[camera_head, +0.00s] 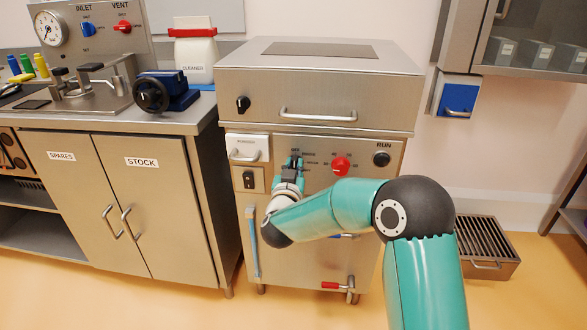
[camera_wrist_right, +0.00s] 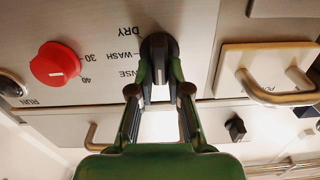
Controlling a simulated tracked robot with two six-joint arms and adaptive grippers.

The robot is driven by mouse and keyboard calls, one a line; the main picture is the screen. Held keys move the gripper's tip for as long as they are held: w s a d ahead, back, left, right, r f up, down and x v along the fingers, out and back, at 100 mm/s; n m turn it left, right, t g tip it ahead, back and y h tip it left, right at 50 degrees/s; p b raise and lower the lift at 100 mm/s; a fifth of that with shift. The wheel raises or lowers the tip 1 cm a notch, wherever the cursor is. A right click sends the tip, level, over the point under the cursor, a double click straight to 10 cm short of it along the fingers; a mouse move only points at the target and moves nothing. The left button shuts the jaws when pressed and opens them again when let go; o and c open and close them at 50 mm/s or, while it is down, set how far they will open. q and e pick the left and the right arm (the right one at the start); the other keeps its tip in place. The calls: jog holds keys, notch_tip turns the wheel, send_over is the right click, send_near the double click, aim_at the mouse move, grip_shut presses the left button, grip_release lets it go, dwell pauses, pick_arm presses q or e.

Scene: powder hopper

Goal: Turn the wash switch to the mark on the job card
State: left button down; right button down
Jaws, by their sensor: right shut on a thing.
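The wash switch is a black knob (camera_wrist_right: 159,45) on the steel front panel of the washer cabinet (camera_head: 320,255). The marks DRY, WASH and a partly covered word ending in NSE lie beside it in the right wrist view. My right gripper (camera_head: 294,163) is shut on this knob, with a finger on each side of it; its fingers also show in the right wrist view (camera_wrist_right: 158,75). In the head view the gripper mostly hides the knob. I cannot tell which mark the knob points to. I cannot make out a job card. My left gripper is not in view.
A red knob (camera_head: 341,167) with numbers and a black RUN button (camera_head: 381,159) are on the same panel. A red-handled valve (camera_head: 342,286) is low on the cabinet.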

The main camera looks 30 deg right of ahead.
jog(key=shift+s+d+f+m+b, duration=0.1)
jog(key=shift+m+b, duration=1.2)
jog(key=shift+m, duration=0.1)
jog(key=shift+s+d+f+m+b, duration=0.1)
jog(key=shift+m+b, duration=1.2)
jog(key=shift+m, duration=0.1)
jog(key=shift+s+d+f+m+b, duration=0.1)
jog(key=shift+m+b, duration=1.2)
jog(key=shift+m, duration=0.1)
jog(key=c, duration=1.1)
grip_release()
jog(key=shift+r, duration=0.1)
jog(key=v, duration=1.2)
